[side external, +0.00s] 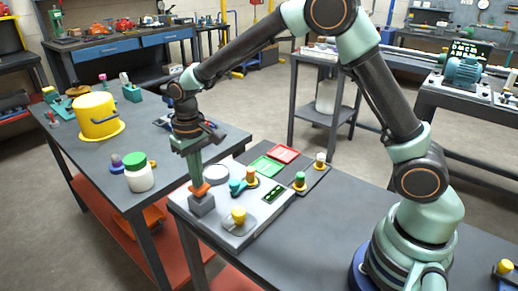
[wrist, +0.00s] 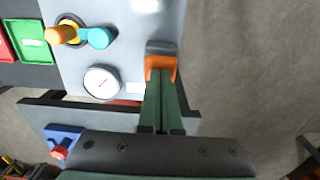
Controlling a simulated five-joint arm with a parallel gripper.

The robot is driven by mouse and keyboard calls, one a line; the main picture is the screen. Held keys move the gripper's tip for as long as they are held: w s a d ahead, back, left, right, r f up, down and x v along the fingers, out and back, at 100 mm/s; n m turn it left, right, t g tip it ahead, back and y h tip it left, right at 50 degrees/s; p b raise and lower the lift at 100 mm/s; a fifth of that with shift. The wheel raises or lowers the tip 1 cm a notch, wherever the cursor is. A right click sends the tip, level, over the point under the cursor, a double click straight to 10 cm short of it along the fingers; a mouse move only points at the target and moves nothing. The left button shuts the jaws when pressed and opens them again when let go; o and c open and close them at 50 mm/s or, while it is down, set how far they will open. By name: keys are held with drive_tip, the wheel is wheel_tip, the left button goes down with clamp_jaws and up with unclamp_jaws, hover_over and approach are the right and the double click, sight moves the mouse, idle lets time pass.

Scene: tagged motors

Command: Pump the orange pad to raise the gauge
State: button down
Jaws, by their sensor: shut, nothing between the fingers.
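The orange pad (side external: 201,190) sits on a grey block at the near left corner of the light grey panel (side external: 232,226). It also shows in the wrist view (wrist: 160,62), right at the fingertips. My gripper (side external: 196,181) points straight down with its green fingers together and empty. Its tips are at the pad, seemingly touching it, and hide part of it; in the wrist view the fingers (wrist: 161,82) reach up to the pad's edge. The gauge (wrist: 102,82) is a round white dial with a thin needle, left of the fingers. Its reading is too small to tell.
An orange and blue-handled valve (wrist: 80,36) stands near the gauge. A yellow knob (side external: 239,215) stands near the panel's front. A yellow pot (side external: 97,116) and a green-lidded jar (side external: 139,174) stand on the left table.

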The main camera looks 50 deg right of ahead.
idle(0.3)
drive_tip(key=shift+r, duration=1.7)
drive_tip(key=shift+f, duration=0.1)
drive_tip(key=shift+f, duration=1.75)
drive_tip(key=shift+r, duration=1.85)
